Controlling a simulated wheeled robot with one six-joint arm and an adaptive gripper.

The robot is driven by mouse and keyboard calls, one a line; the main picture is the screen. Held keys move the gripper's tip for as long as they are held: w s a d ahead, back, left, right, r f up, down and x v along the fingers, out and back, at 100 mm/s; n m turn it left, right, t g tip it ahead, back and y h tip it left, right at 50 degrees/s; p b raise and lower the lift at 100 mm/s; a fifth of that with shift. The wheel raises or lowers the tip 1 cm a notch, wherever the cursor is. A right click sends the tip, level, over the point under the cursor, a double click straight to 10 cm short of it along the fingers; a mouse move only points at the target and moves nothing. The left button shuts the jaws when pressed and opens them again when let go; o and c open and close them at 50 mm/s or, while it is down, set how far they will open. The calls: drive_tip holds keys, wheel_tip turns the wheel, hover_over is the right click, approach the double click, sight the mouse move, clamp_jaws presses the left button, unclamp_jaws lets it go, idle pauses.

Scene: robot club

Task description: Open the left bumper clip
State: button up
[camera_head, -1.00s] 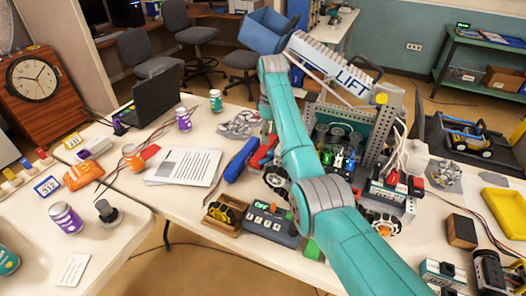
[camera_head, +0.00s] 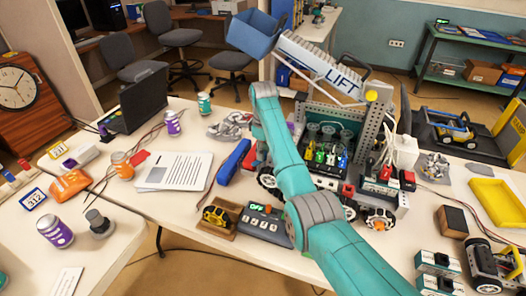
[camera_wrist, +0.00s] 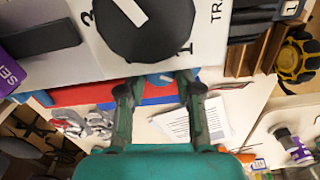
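The competition robot (camera_head: 384,133), with a grey perforated frame and a LIFT sign (camera_head: 343,78), stands on the table, partly behind my arm. A red part (camera_head: 250,155) shows at its left side, beside a long blue object (camera_head: 233,161). The wrist view shows a red strip (camera_wrist: 85,93) and blue beside it, running behind my fingers. My gripper (camera_wrist: 155,82) is open and empty, its two fingers apart below a white panel with a black dial (camera_wrist: 150,28). I cannot make out the left bumper clip or whether a finger touches anything. In the head view my gripper is hidden.
A control box reading OFF (camera_head: 262,223) and a small tray (camera_head: 218,219) stand in front of the robot. Papers (camera_head: 178,170) lie to the left. A blue bin (camera_head: 253,33) is raised above the robot.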

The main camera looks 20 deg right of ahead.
clamp_jaws()
drive_tip(key=shift+n, duration=2.9)
drive_tip(key=o, duration=0.7)
unclamp_jaws()
drive_tip(key=shift+r, duration=0.15)
